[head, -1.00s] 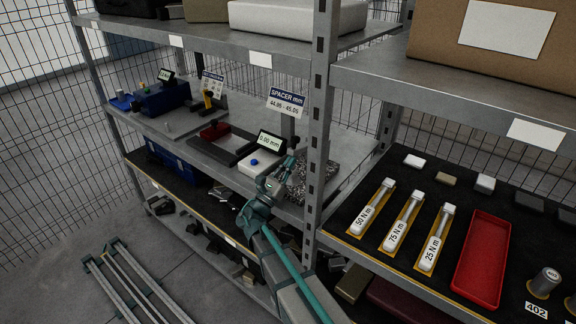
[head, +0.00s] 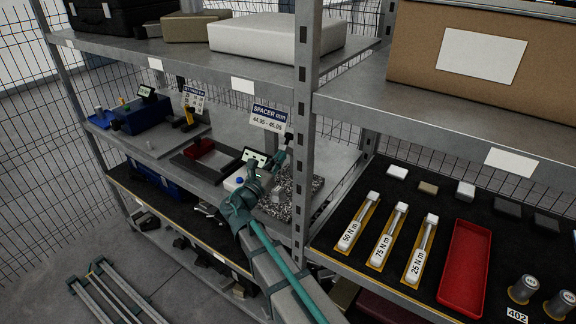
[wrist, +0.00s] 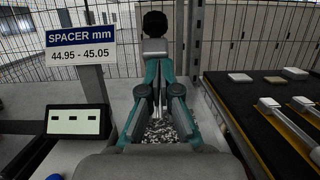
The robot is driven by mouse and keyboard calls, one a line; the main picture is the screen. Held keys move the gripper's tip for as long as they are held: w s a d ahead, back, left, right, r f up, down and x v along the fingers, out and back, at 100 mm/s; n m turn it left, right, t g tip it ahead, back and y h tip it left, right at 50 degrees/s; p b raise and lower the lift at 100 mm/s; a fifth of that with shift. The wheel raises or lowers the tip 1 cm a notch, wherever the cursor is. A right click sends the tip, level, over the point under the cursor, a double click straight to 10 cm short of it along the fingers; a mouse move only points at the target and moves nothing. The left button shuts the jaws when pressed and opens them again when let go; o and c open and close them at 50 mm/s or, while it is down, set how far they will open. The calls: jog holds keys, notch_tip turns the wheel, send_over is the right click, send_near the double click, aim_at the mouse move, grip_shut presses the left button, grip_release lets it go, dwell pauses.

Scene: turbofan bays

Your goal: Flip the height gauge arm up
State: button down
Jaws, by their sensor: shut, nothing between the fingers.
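The height gauge is on the middle shelf, with a white base, a blue button (head: 240,181) and a small tilted display (head: 256,157). The display also shows in the wrist view (wrist: 77,120), with short dark marks on a pale green screen. A black rounded part (head: 289,138) on a grey piece stands just beyond my fingertips, and looks like part of the gauge's arm or post. It shows at top centre in the wrist view (wrist: 155,22). My gripper (head: 281,158) is shut and empty, its tips close to this part; contact cannot be told. My gripper hides much of the gauge.
The spacer sign (head: 269,118) stands left of my gripper. A speckled grey mass (head: 305,185) lies beneath it. A shelf upright (head: 301,130) is close on the right. A red tray (head: 200,148) lies left; the upper shelf (head: 250,62) is overhead.

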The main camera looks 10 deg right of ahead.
jog(key=w+d+r, duration=0.1)
jog(key=w+r, duration=0.1)
jog(key=w+d+r, duration=0.1)
jog(key=d+r, duration=0.1)
jog(key=w+d+r, duration=0.1)
jog(key=w+r, duration=0.1)
jog(key=shift+w+d+r, duration=0.25)
jog(key=shift+w+r, duration=0.05)
jog(key=shift+r, duration=0.1)
jog(key=shift+x, duration=0.8)
jog(key=shift+r+b, duration=0.3)
jog(key=shift+w+r, duration=0.2)
jog(key=shift+s+a+r+p, duration=0.2)
jog(key=shift+s+r+p, duration=0.15)
jog(key=shift+r+p, duration=0.05)
jog(key=s+a+r+p, duration=0.3)
jog(key=s+a+r, duration=0.1)
jog(key=s+a, duration=0.1)
jog(key=shift+s+r, duration=0.2)
jog(key=shift+s, duration=0.35)
